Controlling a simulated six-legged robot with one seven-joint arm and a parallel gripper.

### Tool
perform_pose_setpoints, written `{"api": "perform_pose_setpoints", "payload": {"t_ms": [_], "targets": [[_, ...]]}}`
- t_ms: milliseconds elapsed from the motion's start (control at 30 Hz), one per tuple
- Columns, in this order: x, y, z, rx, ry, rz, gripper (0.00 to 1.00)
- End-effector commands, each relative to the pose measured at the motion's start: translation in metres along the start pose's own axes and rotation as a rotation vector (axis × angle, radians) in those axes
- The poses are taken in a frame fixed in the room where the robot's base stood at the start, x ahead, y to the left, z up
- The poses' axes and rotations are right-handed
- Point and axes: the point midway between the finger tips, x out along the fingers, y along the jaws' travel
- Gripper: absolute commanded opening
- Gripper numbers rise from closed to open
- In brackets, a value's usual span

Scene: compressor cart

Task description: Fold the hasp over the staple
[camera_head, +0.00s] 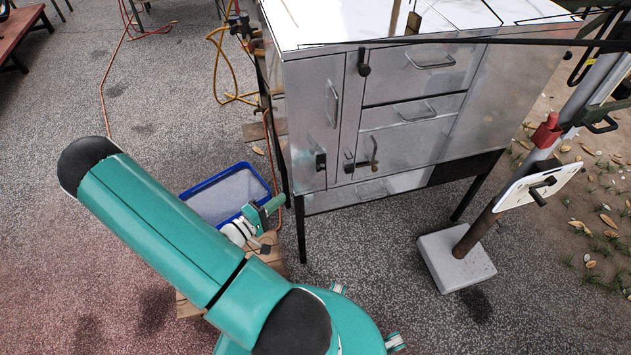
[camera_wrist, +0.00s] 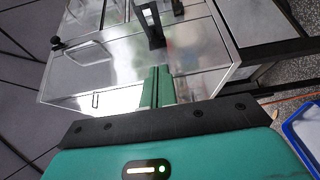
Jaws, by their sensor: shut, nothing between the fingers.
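Dark latch hardware, which looks like the hasp (camera_head: 349,162), is on the metal cabinet front, below and left of the middle drawer. In the wrist view the hasp (camera_wrist: 152,32) shows as a black bracket with a slot, standing out from the face. A small black fitting (camera_head: 320,161), possibly the staple, is left of it; which part is which is not certain. My gripper (camera_wrist: 157,86) is shut and empty, its green fingers just below the hasp in the wrist view. In the head view my gripper (camera_head: 277,205) appears low, left of the cabinet; contact cannot be seen.
The cabinet (camera_head: 490,110) has drawer handles and a black knob (camera_head: 364,64). A blue-rimmed tray (camera_head: 193,189) lies on the ground to its left. A post in a concrete block (camera_head: 456,262) stands at the right. Open pavement lies in front.

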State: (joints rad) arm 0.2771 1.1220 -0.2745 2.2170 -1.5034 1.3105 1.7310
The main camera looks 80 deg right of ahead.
Motion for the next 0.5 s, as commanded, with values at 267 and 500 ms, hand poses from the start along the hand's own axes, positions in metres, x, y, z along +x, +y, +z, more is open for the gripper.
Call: {"api": "perform_pose_setpoints", "payload": {"t_ms": [267,500], "targets": [[0.001,0.001,0.000,0.000,-0.002,-0.001,0.00],[0.029,0.001,0.001,0.000,-0.006,0.000,0.00]]}}
